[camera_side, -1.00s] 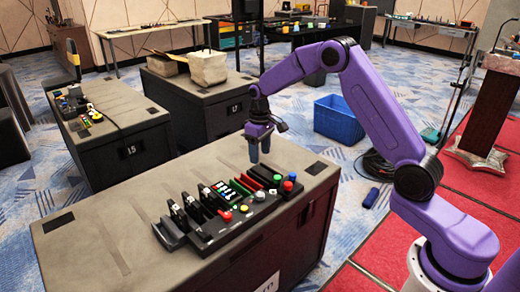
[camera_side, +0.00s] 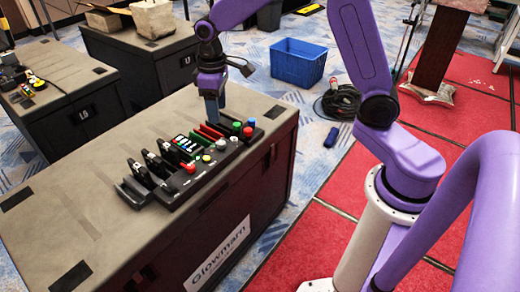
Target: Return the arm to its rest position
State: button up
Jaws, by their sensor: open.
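My gripper (camera_side: 212,108) is purple with blue-grey fingers and points straight down. It hangs over the far side of the grey-topped cabinet (camera_side: 75,215), just behind the black control panel (camera_side: 190,182) in the picture. The fingers are seen nearly edge-on. They are open, and nothing shows between them. I cannot tell how far the tips are above the cabinet top. My arm arches up out of the top of the picture and comes down to its pale base at the right.
The panel carries red, green, blue and yellow buttons and several upright black parts. A blue bin (camera_side: 298,62) and a coil of black cable (camera_side: 340,100) lie on the floor behind. Two more cabinets stand at left. Red flooring (camera_side: 300,235) lies at right.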

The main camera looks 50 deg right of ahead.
jog(key=s+a+r+n, duration=0.1)
jog(key=s+r+n, duration=0.1)
jog(key=s, duration=0.6)
jog(key=s+a+r+n, duration=0.1)
jog(key=s+a, duration=0.1)
jog(key=s, duration=0.5)
jog(key=s+d+n, duration=0.2)
jog(key=s, duration=0.5)
jog(key=s+d+n, duration=0.1)
jog(key=s+d, duration=0.2)
jog(key=s, duration=0.5)
jog(key=shift+s+n, duration=0.3)
jog(key=shift+n, duration=0.1)
jog(key=shift+c, duration=0.2)
